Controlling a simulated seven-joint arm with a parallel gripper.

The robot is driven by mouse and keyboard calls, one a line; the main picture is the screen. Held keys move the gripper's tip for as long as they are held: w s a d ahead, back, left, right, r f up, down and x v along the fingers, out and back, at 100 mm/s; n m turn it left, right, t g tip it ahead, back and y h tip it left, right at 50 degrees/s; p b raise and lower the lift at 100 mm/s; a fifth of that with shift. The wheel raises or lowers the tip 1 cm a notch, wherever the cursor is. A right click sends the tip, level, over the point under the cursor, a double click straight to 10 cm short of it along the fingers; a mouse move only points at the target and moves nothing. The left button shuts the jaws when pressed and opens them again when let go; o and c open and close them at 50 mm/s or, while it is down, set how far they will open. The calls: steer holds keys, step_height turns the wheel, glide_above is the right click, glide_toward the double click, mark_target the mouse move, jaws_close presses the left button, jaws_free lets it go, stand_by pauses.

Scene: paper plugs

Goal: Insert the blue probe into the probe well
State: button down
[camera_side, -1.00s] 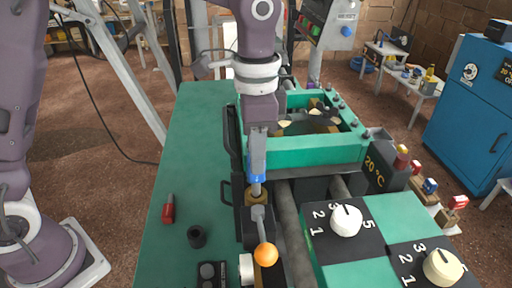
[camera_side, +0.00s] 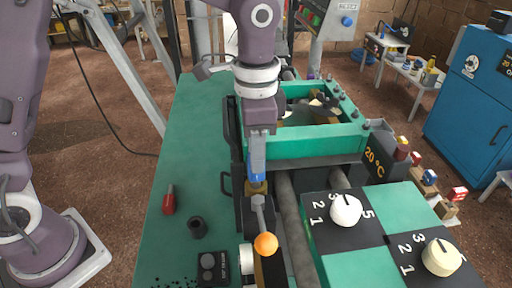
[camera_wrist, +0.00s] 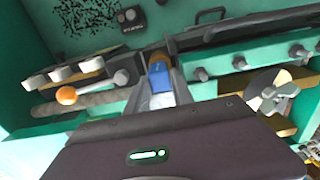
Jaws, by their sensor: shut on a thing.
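The blue probe (camera_side: 257,168) is upright in my gripper (camera_side: 257,145), which is shut on its upper part. In the side view the bottom of its blue body is right at a brass-coloured collar (camera_side: 256,187), which looks like the probe well. The thin metal tip that showed below the blue body is hidden there. In the wrist view the blue probe (camera_wrist: 160,78) lies between my fingers, and the brass collar (camera_wrist: 158,55) is at its far end. How deep the tip sits cannot be told.
An orange-knobbed lever (camera_side: 265,245) stands just in front of the collar. A green-framed machine housing (camera_side: 305,147) is close on the right. A red-handled item (camera_side: 168,198) and a dark cup (camera_side: 198,227) are on the green table (camera_side: 190,140), whose left part is mostly clear.

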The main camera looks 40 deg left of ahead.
steer(key=shift+f, duration=0.7)
steer(key=c, duration=1)
jaws_free()
steer(key=shift+w, duration=0.1)
steer(key=shift+a+r, duration=0.1)
steer(key=shift+r, duration=2.65)
steer(key=s+a+r+n+t, duration=0.35)
steer(key=s+a+r, duration=0.25)
steer(key=s+a, duration=0.35)
steer(key=s+a+f+n, duration=0.1)
steer(key=s, duration=0.2)
steer(key=s+a+n+t, duration=0.1)
steer(key=s+a+n, duration=0.1)
steer(key=s, duration=0.2)
steer(key=s+a+f+n+t, duration=0.1)
steer(key=s+n, duration=0.1)
steer(key=s, duration=0.1)
steer(key=shift+s+a+f+n, duration=0.2)
steer(key=shift+s+f+n, duration=0.05)
steer(key=shift+s+f, duration=0.1)
